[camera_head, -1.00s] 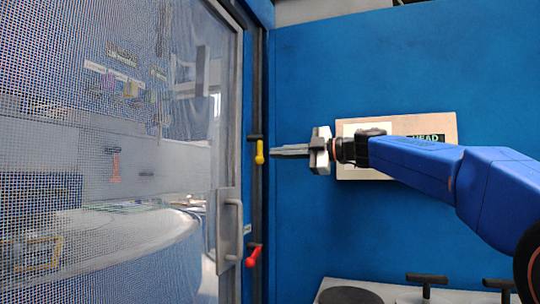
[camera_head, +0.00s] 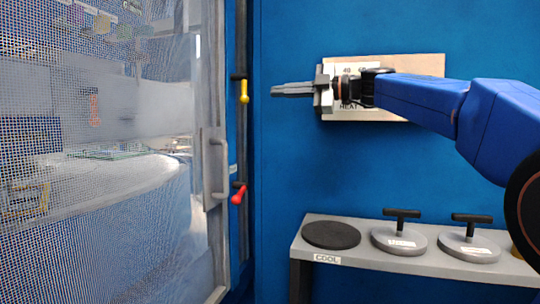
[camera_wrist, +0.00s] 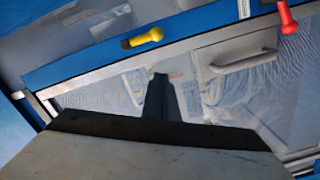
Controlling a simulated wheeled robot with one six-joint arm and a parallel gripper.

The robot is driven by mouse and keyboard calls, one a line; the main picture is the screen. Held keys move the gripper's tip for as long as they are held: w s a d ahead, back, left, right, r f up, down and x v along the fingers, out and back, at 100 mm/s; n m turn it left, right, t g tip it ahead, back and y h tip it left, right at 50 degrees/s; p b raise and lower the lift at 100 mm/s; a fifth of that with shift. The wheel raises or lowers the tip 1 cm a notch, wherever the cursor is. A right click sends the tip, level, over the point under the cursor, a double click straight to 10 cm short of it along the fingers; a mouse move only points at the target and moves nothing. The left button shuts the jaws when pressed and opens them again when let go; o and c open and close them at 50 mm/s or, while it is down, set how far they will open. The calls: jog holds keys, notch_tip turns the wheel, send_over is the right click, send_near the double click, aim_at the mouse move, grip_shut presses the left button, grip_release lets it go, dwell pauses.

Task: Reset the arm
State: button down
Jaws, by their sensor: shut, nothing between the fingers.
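My gripper (camera_head: 292,89) is shut and empty, pointing left in the head view. It is in front of the blue wall (camera_head: 300,160), with its fingertips a little right of the yellow lever (camera_head: 244,92) and apart from it. In the wrist view my gripper (camera_wrist: 160,80) shows as a dark shut pair of fingers. My blue arm reaches in from the right edge of the head view.
A mesh door (camera_head: 100,120) with a handle (camera_head: 216,170) fills the left. A red lever (camera_head: 238,194) sits below the yellow one. A panel (camera_head: 430,66) is behind my wrist. Below, a grey shelf (camera_head: 350,262) labelled COOL holds a dark disc (camera_head: 331,235) and two T-handled dies (camera_head: 398,240).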

jog(key=s+d+f+m+h, duration=0.5)
jog(key=s+f, duration=0.7)
jog(key=f, duration=0.6)
jog(key=s+d+f+m+g+h, duration=0.1)
jog(key=s+d+f+m+h, duration=0.5)
jog(key=f, duration=1.3)
jog(key=s+d+f+m+h, duration=0.5)
jog(key=s+d+f+m, duration=0.6)
jog(key=s+f+m, duration=0.4)
jog(key=s+f, duration=0.4)
jog(key=s, duration=0.1)
jog(key=shift+s+d+g+h, duration=0.25)
jog(key=shift+d+g+h, duration=0.05)
jog(key=shift+g, duration=0.1)
